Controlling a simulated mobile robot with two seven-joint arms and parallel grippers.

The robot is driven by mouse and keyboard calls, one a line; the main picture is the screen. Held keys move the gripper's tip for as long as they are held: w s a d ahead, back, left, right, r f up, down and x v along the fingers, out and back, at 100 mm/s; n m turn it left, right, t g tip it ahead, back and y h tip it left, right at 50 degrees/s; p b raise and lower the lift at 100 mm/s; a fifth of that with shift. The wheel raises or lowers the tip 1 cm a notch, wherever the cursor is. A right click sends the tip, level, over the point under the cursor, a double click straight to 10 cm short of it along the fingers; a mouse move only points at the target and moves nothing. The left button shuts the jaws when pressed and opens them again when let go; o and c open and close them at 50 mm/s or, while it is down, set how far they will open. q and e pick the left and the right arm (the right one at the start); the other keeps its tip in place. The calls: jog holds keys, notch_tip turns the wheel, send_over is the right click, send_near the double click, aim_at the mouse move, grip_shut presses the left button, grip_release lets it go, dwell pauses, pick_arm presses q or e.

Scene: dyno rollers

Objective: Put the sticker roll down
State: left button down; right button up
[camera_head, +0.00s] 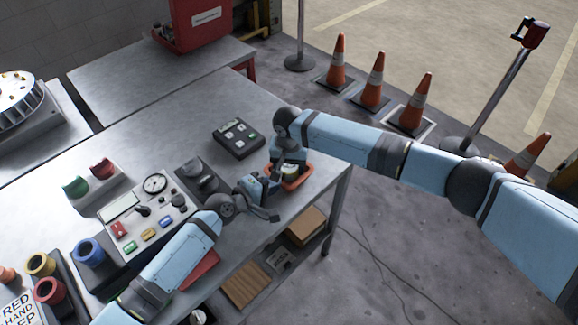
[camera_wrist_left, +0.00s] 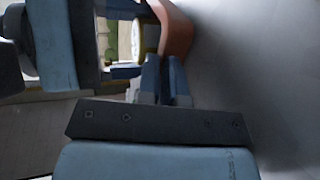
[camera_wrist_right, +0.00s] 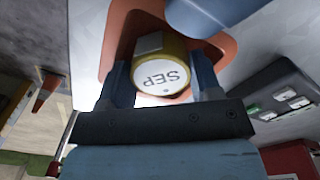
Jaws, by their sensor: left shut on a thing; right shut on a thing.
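The sticker roll (camera_wrist_right: 160,78), white-faced with "SEP" lettering and a yellow rim, is between the fingers of my right gripper (camera_wrist_right: 163,85) in the right wrist view. It is over or inside an orange tray (camera_wrist_right: 117,35); I cannot tell whether it touches the tray's floor. In the head view my right gripper (camera_head: 289,168) points down at the tray (camera_head: 302,182) near the table's right edge. My left gripper (camera_head: 270,187) reaches the tray from the left. In the left wrist view its fingers (camera_wrist_left: 165,78) are closed together on the tray's wall (camera_wrist_left: 176,32).
A dark button box (camera_head: 238,138) lies behind the tray. A control panel (camera_head: 150,213) with gauge and coloured buttons stands left of it, with coloured cups (camera_head: 89,252) farther left. The table (camera_head: 150,125) is bare toward the back. Traffic cones (camera_head: 371,82) stand on the floor beyond.

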aim_at(289, 166)
pick_arm(q)
jog(key=shift+s+f, duration=0.1)
jog(key=shift+f, duration=0.2)
pick_arm(e)
jog(key=shift+f, duration=0.35)
jog(key=shift+f, duration=0.2)
jog(key=o, duration=0.6)
pick_arm(q)
jog(key=shift+r, duration=0.2)
pick_arm(e)
notch_tip(289, 166, up, 12)
jog(key=shift+r, duration=0.2)
pick_arm(q)
jog(key=c, duration=1.4)
grip_release()
